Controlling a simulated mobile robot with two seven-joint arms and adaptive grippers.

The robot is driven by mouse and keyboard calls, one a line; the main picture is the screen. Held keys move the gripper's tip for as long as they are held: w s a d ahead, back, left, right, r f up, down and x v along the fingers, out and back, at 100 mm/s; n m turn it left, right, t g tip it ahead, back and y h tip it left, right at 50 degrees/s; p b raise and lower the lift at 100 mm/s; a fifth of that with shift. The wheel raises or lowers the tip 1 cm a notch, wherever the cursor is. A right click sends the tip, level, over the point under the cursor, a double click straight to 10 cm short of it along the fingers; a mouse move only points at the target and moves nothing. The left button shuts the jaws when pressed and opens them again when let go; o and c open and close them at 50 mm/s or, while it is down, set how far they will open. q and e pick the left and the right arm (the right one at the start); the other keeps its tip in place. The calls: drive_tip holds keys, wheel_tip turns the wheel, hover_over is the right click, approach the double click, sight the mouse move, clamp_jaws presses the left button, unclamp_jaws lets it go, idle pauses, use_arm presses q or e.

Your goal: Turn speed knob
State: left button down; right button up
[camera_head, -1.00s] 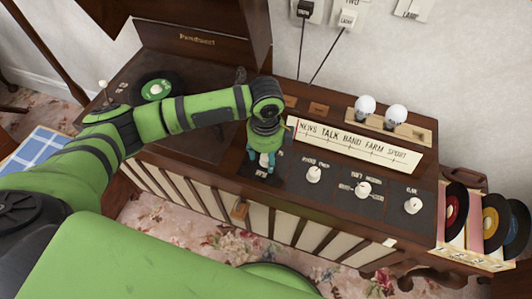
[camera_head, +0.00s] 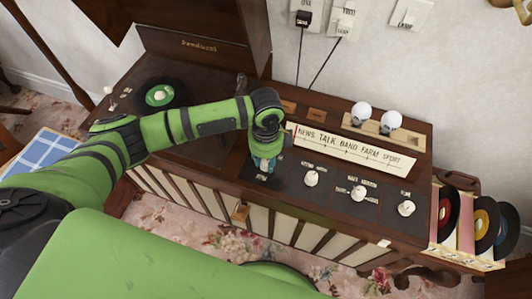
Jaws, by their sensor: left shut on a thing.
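The long wooden radio cabinet (camera_head: 190,140) has a dark control panel (camera_head: 335,196) on its right half. Three white knobs show there: one left (camera_head: 311,178), one middle (camera_head: 358,193) and one right (camera_head: 406,208). My left gripper (camera_head: 263,164) points down at the panel's left end, left of these knobs. It is shut on a knob there, which its fingers hide almost fully. A small label (camera_head: 261,178) lies just in front of the fingers, too small to read. My right gripper is not in view.
A green-labelled record (camera_head: 160,95) lies on the cabinet's left side. Two white bulbs (camera_head: 375,118) stand behind the station strip (camera_head: 350,150). A rack of records (camera_head: 470,225) is at the right. Wall switches (camera_head: 345,22) have hanging cords.

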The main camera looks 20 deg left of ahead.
use_arm(q)
drive_tip(key=n+p, duration=0.2)
drive_tip(key=p, duration=0.1)
drive_tip(key=n+p, duration=0.6)
drive_tip(key=shift+r+p, duration=0.25)
drive_tip(key=shift+p, duration=0.05)
drive_tip(key=n+p, duration=0.3)
drive_tip(key=shift+s+f+n, duration=0.1)
drive_tip(key=shift+n, duration=0.3)
drive_tip(key=shift+f+n+p, duration=0.15)
drive_tip(key=shift+n+p, duration=0.95)
drive_tip(key=shift+n, duration=0.8)
drive_tip(key=shift+a, duration=0.1)
drive_tip(key=c, duration=0.9)
unclamp_jaws()
